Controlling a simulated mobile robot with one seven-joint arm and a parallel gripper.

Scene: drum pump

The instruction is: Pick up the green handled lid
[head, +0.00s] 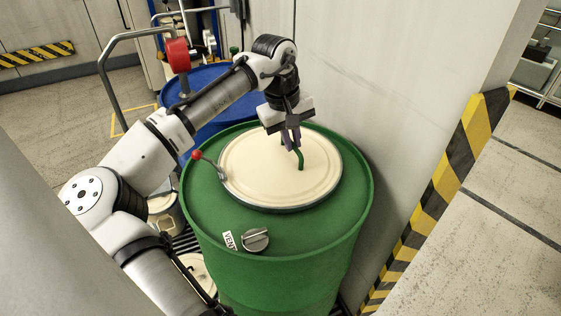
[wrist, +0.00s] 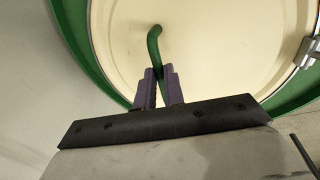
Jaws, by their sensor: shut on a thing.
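The lid (head: 262,170) is a round cream disc with a green bent handle (head: 300,160). It lies in the top of the green drum (head: 215,215). In the wrist view the lid (wrist: 220,50) fills the upper part, with its handle (wrist: 154,45) standing near the middle. My gripper (head: 292,142) is above the lid, with its purple fingers shut on the green handle. The wrist view also shows the fingers (wrist: 160,90) on either side of the handle's lower part. The fingers hide part of the handle.
A lever with a red knob (head: 197,155) sits at the lid's left edge. A grey vent cap (head: 255,239) is on the drum's front top. A blue drum (head: 208,80) stands behind. A wall (head: 400,90) with a striped edge (head: 440,185) is close on the right.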

